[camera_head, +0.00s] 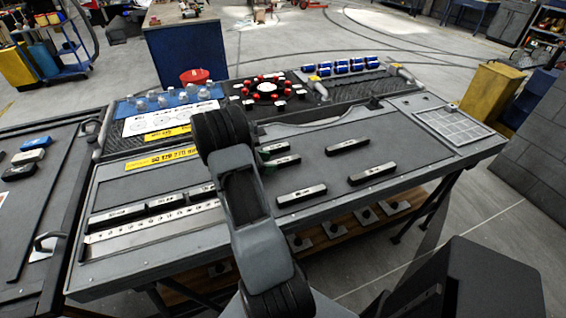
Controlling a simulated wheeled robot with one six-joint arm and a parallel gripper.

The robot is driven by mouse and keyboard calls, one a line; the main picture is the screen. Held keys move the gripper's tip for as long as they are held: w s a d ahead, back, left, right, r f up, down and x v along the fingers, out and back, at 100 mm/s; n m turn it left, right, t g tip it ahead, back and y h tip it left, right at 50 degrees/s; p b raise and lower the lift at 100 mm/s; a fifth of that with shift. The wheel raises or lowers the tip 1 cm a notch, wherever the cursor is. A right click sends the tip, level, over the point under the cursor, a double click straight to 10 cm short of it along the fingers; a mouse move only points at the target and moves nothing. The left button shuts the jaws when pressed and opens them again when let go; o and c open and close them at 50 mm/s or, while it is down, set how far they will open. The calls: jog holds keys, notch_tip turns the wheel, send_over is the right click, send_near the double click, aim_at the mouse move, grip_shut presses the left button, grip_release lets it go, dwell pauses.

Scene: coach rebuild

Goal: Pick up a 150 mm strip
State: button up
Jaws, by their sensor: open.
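Several dark strips with pale, marked faces lie on the grey bench top (400,140). Right of my arm are a front strip (301,195), a right strip (372,174), a back strip (346,147) and two close together, one nearer (282,161) and one farther (275,149). More strips (118,214) lie end to end at the left, behind a long pale ruler (155,222). The length marks are too small to read. My arm crosses the middle of the bench and hides my gripper. A small dark and green part shows beside the arm; I cannot tell what it is.
Blue cylinders (356,66), red parts around a dark ring (265,87) and white pieces on a blue panel (163,99) stand along the back. A raised grid plate (453,126) is at the right. A second bench (60,180) adjoins at left. The front right top is clear.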

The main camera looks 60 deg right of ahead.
aim_at(282, 163)
jog(key=shift+x, duration=1.3)
jog(key=c, duration=1)
